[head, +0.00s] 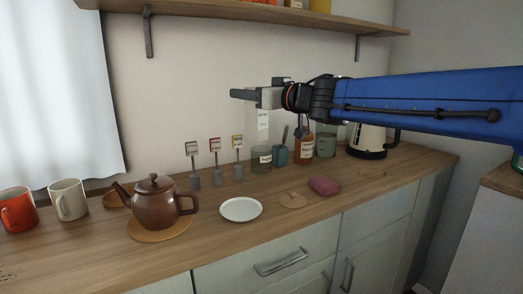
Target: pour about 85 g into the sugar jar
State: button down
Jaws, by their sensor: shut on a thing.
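My gripper (250,96) is up in front of the wall, in the middle of the head view. It is shut on a see-through container with a white label (263,120), which hangs almost upright. Its clear outline is hard to make out against the wall, and its contents cannot be told. Below it in the picture, a glass jar with a pale label (261,160) stands on the counter. It may be the sugar jar, but the label is too small to read surely. Another greenish jar (326,145) stands further right.
A brown teapot (155,205), a white plate (241,209), a wooden disc (292,200) and a pink cloth (323,186) lie in front. Several small signs (215,160), a blue holder (280,155), an amber bottle (303,147) and a kettle (368,140) stand behind. A shelf (250,12) hangs above.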

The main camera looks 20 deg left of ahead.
aim_at(260, 156)
jog(key=i, duration=1)
